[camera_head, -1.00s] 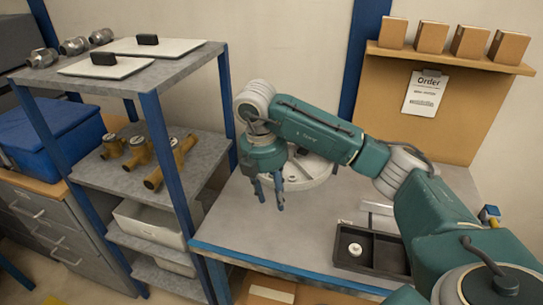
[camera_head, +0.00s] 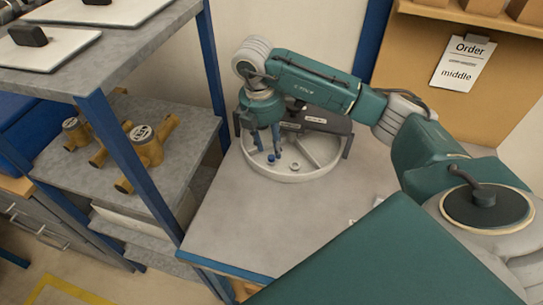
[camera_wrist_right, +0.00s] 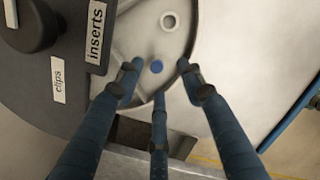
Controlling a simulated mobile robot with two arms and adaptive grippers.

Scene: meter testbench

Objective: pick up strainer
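A round pale divided tray (camera_head: 312,174) stands on the bench and holds a small blue round piece (camera_head: 271,158) and a small white ring (camera_head: 295,167). In the right wrist view, the blue piece (camera_wrist_right: 156,67) lies between the fingertips and the ring (camera_wrist_right: 169,21) lies beyond them. I cannot tell for sure which is the strainer. My right gripper (camera_head: 267,151) points down over the tray's left part. Its three fingers (camera_wrist_right: 157,80) are spread, with nothing held. My left gripper is not in view.
A dark lid with labels "inserts" (camera_wrist_right: 95,37) and "clips" (camera_wrist_right: 58,79) sits beside the fingers, over part of the tray. A blue-posted shelf with brass meter bodies (camera_head: 147,148) stands left. The bench front (camera_head: 240,230) is clear. An order sheet (camera_head: 463,62) reads "middle".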

